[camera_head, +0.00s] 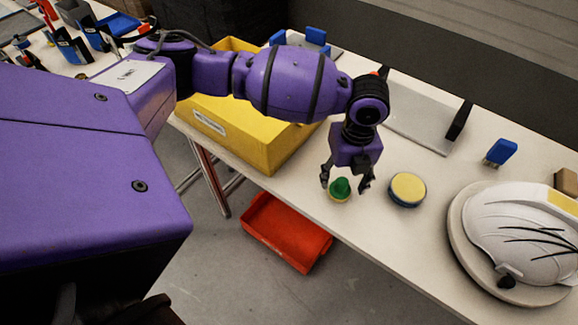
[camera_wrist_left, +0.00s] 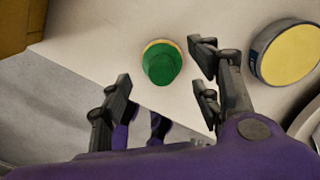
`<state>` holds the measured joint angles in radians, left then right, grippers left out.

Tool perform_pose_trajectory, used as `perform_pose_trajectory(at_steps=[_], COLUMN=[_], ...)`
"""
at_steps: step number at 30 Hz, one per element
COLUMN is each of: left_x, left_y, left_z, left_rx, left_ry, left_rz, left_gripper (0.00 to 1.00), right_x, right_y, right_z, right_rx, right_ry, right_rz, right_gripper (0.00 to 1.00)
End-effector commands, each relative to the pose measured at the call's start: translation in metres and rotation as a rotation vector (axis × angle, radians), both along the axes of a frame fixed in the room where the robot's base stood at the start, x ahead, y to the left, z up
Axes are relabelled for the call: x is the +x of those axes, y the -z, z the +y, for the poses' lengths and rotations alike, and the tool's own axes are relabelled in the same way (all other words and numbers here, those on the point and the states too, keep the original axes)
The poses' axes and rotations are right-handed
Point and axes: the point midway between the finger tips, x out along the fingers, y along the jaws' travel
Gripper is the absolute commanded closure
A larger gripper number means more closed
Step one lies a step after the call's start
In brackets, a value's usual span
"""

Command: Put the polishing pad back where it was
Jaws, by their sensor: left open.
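The polishing pad (camera_head: 340,189) has a green knob on a pale yellow base. It stands upright on the white table near its front edge. My left gripper (camera_head: 345,181) points down over it, fingers open, one to each side in the head view. In the left wrist view the pad (camera_wrist_left: 161,64) sits just beyond the open fingers (camera_wrist_left: 160,80), with nothing held between them. I cannot tell whether a finger touches it. A round dark-rimmed tin with a yellow top (camera_head: 408,189) stands right of the pad; it also shows in the left wrist view (camera_wrist_left: 290,54). My right gripper is not visible.
A white helmet shell (camera_head: 525,232) rests on a round stand at the right. A yellow bin (camera_head: 235,130) is at the left. A grey plate with black handle (camera_head: 425,123) and a blue brush (camera_head: 501,151) lie behind. A red tray (camera_head: 287,232) is below the table edge.

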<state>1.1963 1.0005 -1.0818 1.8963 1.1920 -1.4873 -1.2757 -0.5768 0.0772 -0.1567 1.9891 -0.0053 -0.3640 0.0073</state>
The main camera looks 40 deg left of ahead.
Motion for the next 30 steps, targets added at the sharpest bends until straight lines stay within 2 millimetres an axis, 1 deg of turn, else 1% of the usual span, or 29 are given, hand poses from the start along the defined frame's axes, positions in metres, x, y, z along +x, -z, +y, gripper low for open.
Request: perform_pose_trajectory(at_steps=[1,6,9,12,15,18,30], left_x=[0.004,0.003,0.003,0.003,0.002,0.002,0.001], left_y=[-0.017,-0.053,-0.069,-0.080,-0.086,-0.088,-0.086], left_z=[-0.001,-0.002,-0.002,-0.002,-0.002,-0.002,-0.003], left_rx=[-0.001,-0.002,-0.001,-0.001,0.000,0.000,-0.004], left_ry=[0.001,0.002,0.001,0.000,0.001,0.001,-0.002], left_rz=[-0.012,-0.010,-0.008,-0.006,-0.006,-0.004,-0.003], left_gripper=[0.43,0.43,0.43,0.43,0.43,0.43,0.43], right_x=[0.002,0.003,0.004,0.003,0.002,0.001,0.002], right_y=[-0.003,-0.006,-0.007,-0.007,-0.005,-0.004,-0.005], right_z=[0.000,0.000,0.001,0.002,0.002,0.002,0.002], right_rx=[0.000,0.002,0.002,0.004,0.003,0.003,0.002], right_ry=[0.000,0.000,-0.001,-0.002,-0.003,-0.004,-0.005], right_rz=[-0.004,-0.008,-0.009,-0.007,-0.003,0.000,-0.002], right_gripper=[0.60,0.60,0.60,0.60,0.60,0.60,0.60])
